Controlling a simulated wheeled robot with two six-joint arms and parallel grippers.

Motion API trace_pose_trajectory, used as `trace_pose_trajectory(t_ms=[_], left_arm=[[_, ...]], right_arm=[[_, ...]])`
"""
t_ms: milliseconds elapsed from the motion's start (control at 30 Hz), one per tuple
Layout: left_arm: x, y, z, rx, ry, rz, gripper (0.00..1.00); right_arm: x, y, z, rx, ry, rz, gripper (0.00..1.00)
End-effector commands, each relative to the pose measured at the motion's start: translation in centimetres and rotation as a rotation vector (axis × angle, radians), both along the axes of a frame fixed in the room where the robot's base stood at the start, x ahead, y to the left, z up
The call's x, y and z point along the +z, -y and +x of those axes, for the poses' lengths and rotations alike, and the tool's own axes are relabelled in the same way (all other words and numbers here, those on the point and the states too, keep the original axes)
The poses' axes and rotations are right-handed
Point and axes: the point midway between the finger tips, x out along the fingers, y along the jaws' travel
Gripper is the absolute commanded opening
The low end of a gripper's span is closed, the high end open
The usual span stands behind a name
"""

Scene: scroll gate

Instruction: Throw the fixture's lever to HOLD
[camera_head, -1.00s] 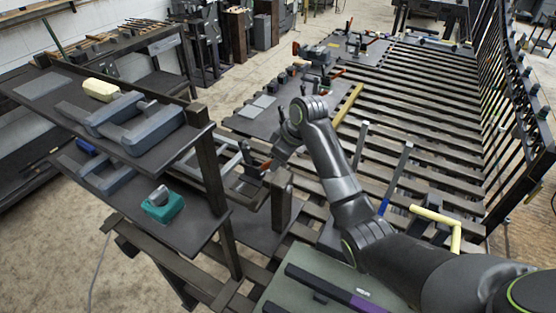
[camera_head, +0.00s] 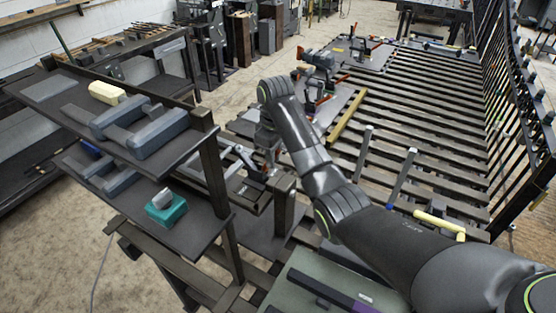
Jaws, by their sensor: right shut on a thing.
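My right gripper (camera_head: 267,165) hangs from the wrist of my right arm, in the middle of the view, pointing down at the fixture. The fixture (camera_head: 243,187) is a dark metal frame on a wooden stand, right of the left shelves. The gripper is shut on the lever, of which only a small reddish bit shows at the fingertips. The rest of the lever is hidden by the gripper or too small to make out. No HOLD marking can be read. My left gripper is not in view.
Dark two-tier shelves (camera_head: 205,143) with grey parts, a pale yellow block (camera_head: 107,92) and a teal block (camera_head: 166,208) stand at left. A slatted bench (camera_head: 430,125) with tools and a yellow bar (camera_head: 347,115) lies at right. A grey-green case (camera_head: 305,270) is in front.

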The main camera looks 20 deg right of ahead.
Motion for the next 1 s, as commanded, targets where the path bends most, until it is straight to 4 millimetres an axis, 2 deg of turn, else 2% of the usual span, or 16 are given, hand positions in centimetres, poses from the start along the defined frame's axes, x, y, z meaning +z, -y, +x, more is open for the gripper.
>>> trace_pose_trajectory(t_ms=[500, 1000], left_arm=[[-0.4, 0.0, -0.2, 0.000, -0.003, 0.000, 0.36], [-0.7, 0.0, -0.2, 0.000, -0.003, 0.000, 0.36]], right_arm=[[0.5, -1.4, 1.3, 0.001, -0.141, -0.140, 0.00], [0.6, -1.8, 1.7, 0.001, -0.191, -0.188, 0.00]])
